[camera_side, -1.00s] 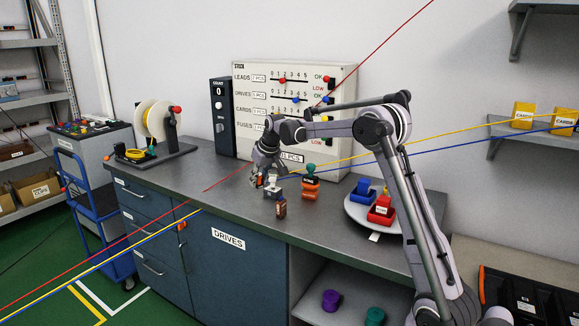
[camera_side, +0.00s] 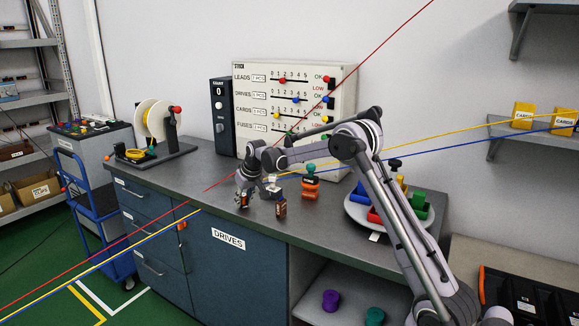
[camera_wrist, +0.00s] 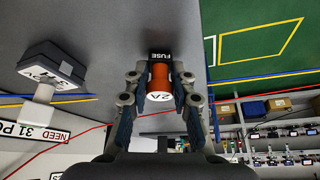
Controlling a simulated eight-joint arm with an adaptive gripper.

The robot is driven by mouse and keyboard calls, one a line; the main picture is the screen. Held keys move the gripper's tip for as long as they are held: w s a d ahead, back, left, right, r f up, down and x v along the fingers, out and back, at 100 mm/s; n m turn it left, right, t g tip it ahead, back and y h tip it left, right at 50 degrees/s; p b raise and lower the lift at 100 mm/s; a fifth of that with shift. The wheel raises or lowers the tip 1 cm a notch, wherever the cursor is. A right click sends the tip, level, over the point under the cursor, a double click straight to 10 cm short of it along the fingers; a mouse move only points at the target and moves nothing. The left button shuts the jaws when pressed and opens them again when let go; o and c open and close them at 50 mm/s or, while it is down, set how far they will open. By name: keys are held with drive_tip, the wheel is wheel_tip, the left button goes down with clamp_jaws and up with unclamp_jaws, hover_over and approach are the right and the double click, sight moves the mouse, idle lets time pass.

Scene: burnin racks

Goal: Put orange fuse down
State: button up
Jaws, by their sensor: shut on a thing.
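The orange fuse (camera_wrist: 160,78) is between the fingers of my gripper (camera_wrist: 160,100) in the wrist view. It has a black end marked FUSE and a pale end marked 2 A. My gripper (camera_side: 243,202) is shut on it, low over the grey countertop (camera_side: 185,196) near its front edge. In the side view the fuse is small and mostly covered by the fingers. I cannot tell whether it touches the countertop.
Right of my gripper stand a small brown-orange block (camera_side: 280,208), a dark-and-white piece (camera_side: 272,187) and an orange piece with a green knob (camera_side: 310,184). A round tray (camera_side: 357,213) holds coloured blocks.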

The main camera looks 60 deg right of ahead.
drive_tip(key=shift+f, duration=0.15)
drive_tip(key=o, duration=0.9)
drive_tip(key=shift+o, duration=0.2)
drive_tip(key=v, duration=1.1)
drive_tip(key=s+a+r+n, duration=0.1)
drive_tip(key=s+a+r, duration=0.3)
drive_tip(key=s+a, duration=0.3)
drive_tip(key=s+a+f+n+t+y, duration=0.1)
drive_tip(key=s+a+f, duration=0.2)
drive_tip(key=s+a, duration=0.5)
drive_tip(key=s+a+f+n+t, duration=0.1)
drive_tip(key=s+a+f+n, duration=0.1)
drive_tip(key=s+a, duration=0.7)
drive_tip(key=s+f, duration=0.1)
drive_tip(key=s, duration=0.3)
drive_tip(key=shift+s+a+f+y, duration=0.15)
drive_tip(key=shift+a+y, duration=0.15)
drive_tip(key=shift+y, duration=0.1)
